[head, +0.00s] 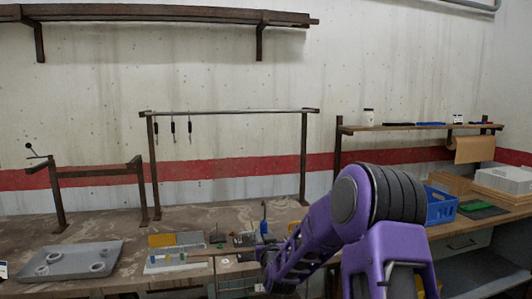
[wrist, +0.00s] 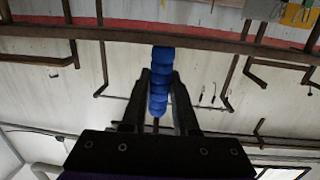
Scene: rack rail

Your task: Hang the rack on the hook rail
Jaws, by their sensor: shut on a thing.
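My gripper (wrist: 158,80) is shut on a blue ribbed handle (wrist: 158,98) that stands between its fingers. In the head view the blue handle (head: 264,228) shows upright just above the bench, with a thin dark shaft above it. Whether this handle belongs to the rack I cannot tell. The hook rail (head: 230,111) is a thin bar on two dark posts behind the bench. Several short dark hooks (head: 172,125) hang from its left part, well above and left of my gripper. In the head view my arm hides part of the bench and most of the gripper.
A grey tray (head: 55,262) lies at the left front, beside a low dark frame (head: 97,172). Small parts and a yellow board (head: 161,240) lie mid-bench. A blue crate (head: 441,206) stands at right, below a shelf (head: 420,127). A high shelf (head: 150,13) overhangs the left.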

